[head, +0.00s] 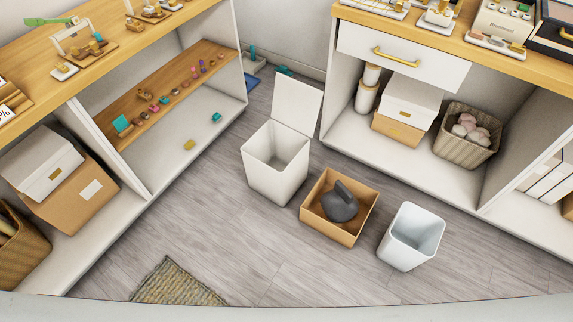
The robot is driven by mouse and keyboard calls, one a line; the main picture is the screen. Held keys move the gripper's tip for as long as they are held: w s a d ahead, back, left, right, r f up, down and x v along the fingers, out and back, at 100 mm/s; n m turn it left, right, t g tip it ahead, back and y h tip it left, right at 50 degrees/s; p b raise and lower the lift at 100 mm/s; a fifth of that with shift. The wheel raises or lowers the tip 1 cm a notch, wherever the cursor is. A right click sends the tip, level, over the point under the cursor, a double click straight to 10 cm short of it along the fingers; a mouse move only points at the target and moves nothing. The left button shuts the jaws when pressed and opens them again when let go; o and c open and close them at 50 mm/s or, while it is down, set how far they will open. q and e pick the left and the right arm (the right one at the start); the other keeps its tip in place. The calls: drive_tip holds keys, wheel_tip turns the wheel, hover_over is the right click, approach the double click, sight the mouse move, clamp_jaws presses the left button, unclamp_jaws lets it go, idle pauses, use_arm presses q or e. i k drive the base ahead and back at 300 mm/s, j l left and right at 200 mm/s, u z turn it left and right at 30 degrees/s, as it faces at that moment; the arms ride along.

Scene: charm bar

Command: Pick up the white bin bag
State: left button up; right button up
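I cannot make out a separate white bin bag in the head view. A white bin (262,178) with its lid (297,100) raised stands on the floor near the middle. Its inside looks pale and empty, and I cannot tell whether a liner is in it. A smaller open white bin (402,252) stands to the right, also pale inside. Between them an open cardboard box (327,232) holds a dark grey rounded thing (340,203) with a knob-like top, perhaps a tied bag. Neither of my grippers is in view.
A shelf unit (112,217) stands left and a counter with a drawer (400,62) stands right, both with small goods on top. A woven basket (465,143) and boxes sit on the right's lower shelf. A woven mat (178,286) lies on mostly clear floor.

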sight(413, 238)
drive_tip(key=i+j+z, duration=0.1)
drive_tip(key=z, duration=1.5)
